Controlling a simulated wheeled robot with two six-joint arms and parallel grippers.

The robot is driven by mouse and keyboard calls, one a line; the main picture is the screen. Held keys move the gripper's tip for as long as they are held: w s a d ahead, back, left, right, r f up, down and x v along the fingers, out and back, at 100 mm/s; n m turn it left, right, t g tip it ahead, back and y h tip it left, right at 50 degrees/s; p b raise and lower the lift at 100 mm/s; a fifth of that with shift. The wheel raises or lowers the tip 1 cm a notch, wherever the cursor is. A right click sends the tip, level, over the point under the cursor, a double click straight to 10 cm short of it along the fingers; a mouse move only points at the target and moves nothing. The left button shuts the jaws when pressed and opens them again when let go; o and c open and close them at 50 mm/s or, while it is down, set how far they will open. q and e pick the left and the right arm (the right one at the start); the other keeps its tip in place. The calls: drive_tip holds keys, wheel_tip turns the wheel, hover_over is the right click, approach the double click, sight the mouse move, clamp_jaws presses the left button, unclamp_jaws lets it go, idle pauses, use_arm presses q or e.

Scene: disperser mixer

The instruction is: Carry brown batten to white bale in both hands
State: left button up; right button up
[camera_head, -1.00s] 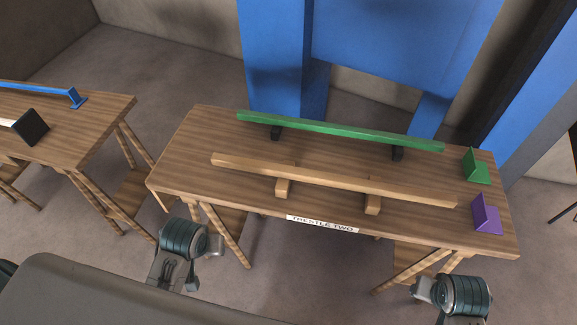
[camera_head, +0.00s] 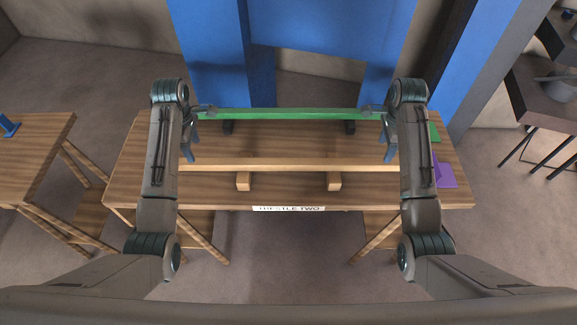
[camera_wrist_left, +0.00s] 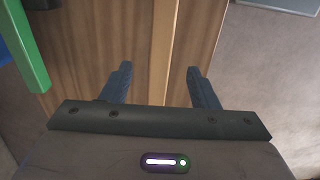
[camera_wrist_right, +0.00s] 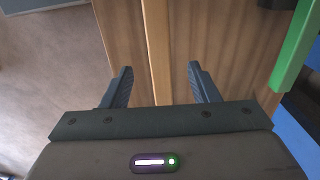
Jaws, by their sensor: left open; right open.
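The brown batten (camera_head: 288,164) lies level on two light wooden supports (camera_head: 243,181) on the table marked TRESTLE TWO. My left gripper (camera_head: 190,156) is open above its left part. In the left wrist view the batten (camera_wrist_left: 162,45) runs between the open fingers, which do not visibly touch it. My right gripper (camera_head: 388,156) is open above its right part. In the right wrist view the batten (camera_wrist_right: 156,45) also lies between the open fingers. Both batten ends are partly hidden by my arms. I see no white bale.
A green batten (camera_head: 290,114) lies behind, parallel, on dark supports. A green bracket (camera_head: 434,132) and a purple bracket (camera_head: 446,174) stand at the table's right end. Large blue uprights (camera_head: 215,60) rise behind the table. Another table (camera_head: 35,150) stands left, with floor between.

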sight(198, 161)
use_arm(q)
drive_tip(key=shift+s, duration=0.1)
use_arm(e)
drive_tip(key=shift+s, duration=0.1)
use_arm(q)
wheel_tip(198, 161, down, 11)
drive_tip(key=shift+r, duration=0.1)
use_arm(e)
wheel_tip(198, 161, down, 11)
drive_tip(key=shift+r, duration=0.1)
use_arm(q)
clamp_jaws()
use_arm(e)
clamp_jaws()
use_arm(q)
drive_tip(key=shift+r, duration=0.1)
use_arm(e)
drive_tip(key=shift+r, duration=0.1)
